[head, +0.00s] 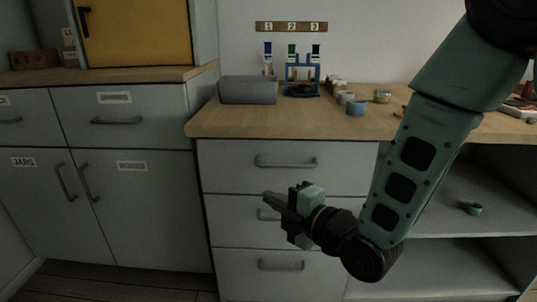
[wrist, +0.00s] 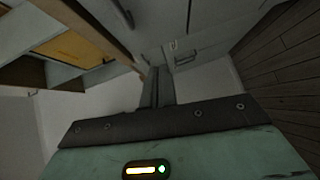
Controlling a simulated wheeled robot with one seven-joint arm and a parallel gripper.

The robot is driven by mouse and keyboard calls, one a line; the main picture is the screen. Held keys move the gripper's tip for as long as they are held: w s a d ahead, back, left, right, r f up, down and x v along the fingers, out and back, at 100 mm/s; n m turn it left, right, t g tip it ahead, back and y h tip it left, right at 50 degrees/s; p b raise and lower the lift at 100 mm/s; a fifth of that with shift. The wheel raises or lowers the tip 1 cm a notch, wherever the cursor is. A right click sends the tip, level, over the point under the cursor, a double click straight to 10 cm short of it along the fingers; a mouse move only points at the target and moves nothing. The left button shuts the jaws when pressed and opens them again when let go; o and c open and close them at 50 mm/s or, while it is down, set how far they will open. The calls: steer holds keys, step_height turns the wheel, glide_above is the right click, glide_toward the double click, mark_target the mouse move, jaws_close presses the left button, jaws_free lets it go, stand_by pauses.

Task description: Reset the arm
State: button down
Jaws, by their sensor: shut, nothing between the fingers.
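My arm (head: 415,170) comes down from the upper right in the head view, with green links and a bend at the black wrist joint. My gripper (head: 272,201) points left in front of the drawer fronts, below the counter's edge. Its fingers are shut with nothing between them. In the wrist view my gripper (wrist: 156,88) shows as dark fingers held together, with cabinet fronts beyond.
The wooden counter (head: 300,122) carries a grey bin (head: 248,90), a blue rack (head: 302,77) with tubes, and small jars (head: 356,106). Drawers (head: 285,161) stand behind my gripper. Open shelves (head: 440,222) at right hold a green roll (head: 471,208). A yellow-doored cabinet (head: 138,30) is at left.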

steer(key=s+d+m+g+h, duration=0.65)
steer(key=s+m, duration=0.25)
steer(key=s, duration=0.3)
steer(key=s+d+m+g+h, duration=0.6)
steer(key=s+m, duration=0.3)
steer(key=s, duration=0.4)
step_height(320, 180, up, 33)
steer(key=y+p, duration=0.1)
steer(key=p, duration=3.2)
steer(key=shift+w+d, duration=0.25)
steer(key=shift+d, duration=0.15)
steer(key=shift+t+y, duration=0.25)
